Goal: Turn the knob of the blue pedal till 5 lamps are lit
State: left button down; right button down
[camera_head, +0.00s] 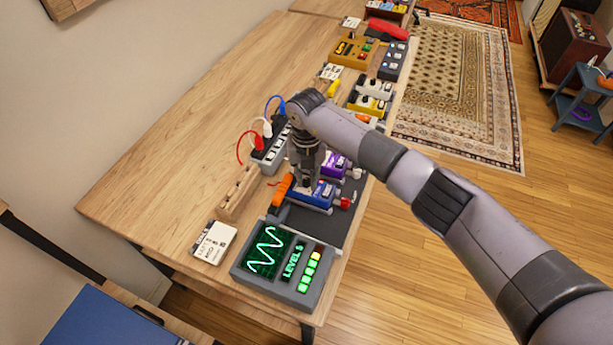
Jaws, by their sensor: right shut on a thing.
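The blue pedal (322,191) lies on a dark board near the table's front end. My right gripper (307,182) points down onto the blue pedal and is shut on its knob, which the fingers hide. A grey meter box (242,273) stands at the near end, with a green wave screen and the reading "LEVEL 5". Its lamp column (309,271) shows several lit lamps, green below and yellow-green near the top. My left gripper is not in view.
A purple pedal (334,166) sits just behind the blue one. An orange plug (284,187) and red jack (346,203) flank the blue pedal. A power strip (271,153) with cables and a paper card (213,242) lie left. The table's left part is clear.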

jog(key=shift+r, duration=0.1)
jog(key=c, duration=1.8)
grip_release()
jog(key=shift+n, duration=0.3)
